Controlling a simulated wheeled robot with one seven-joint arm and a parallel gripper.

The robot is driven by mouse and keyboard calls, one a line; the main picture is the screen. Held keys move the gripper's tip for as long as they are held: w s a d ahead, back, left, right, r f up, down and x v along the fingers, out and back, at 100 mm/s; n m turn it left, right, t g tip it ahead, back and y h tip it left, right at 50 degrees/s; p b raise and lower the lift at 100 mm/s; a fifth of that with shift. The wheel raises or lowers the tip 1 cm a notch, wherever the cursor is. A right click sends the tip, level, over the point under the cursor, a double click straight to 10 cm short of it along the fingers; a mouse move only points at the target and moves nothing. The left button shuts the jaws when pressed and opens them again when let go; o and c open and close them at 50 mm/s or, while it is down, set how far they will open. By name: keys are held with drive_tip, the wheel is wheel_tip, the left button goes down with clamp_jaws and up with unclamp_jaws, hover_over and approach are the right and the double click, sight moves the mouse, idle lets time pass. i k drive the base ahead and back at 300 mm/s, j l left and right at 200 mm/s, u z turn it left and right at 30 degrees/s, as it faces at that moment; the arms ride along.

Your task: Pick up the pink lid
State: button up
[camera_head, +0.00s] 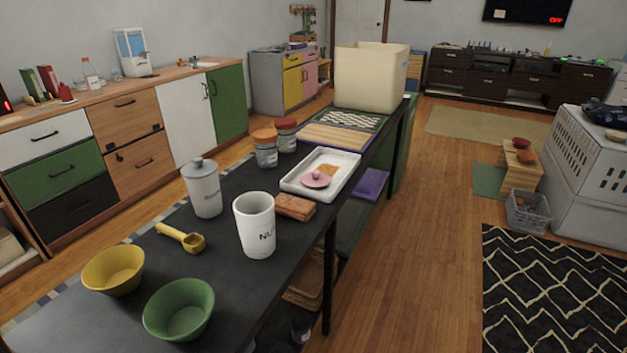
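The pink lid (315,179) is a small round lid with a darker knob on top. It lies in a white rectangular tray (345,188) on the long black table (225,262). A small orange-brown flat piece (327,169) lies behind the lid in the tray. My gripper does not show in the head view.
Near the tray stand a white open canister (255,222), brown stacked slices (295,206), a lidded grey canister (203,187) and two jars (265,149). A yellow scoop (183,237), yellow bowl (113,270) and green bowl (179,308) are nearer. The wooden floor (415,235) right of the table is clear.

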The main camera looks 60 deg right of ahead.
sight(315, 179)
drive_tip(key=k+l, duration=0.1)
drive_tip(key=l, duration=0.3)
drive_tip(key=k+l, duration=0.1)
drive_tip(key=l, duration=0.25)
drive_tip(key=k+l, duration=0.15)
drive_tip(key=l, duration=0.25)
drive_tip(key=k+l, duration=0.1)
drive_tip(key=l, duration=0.25)
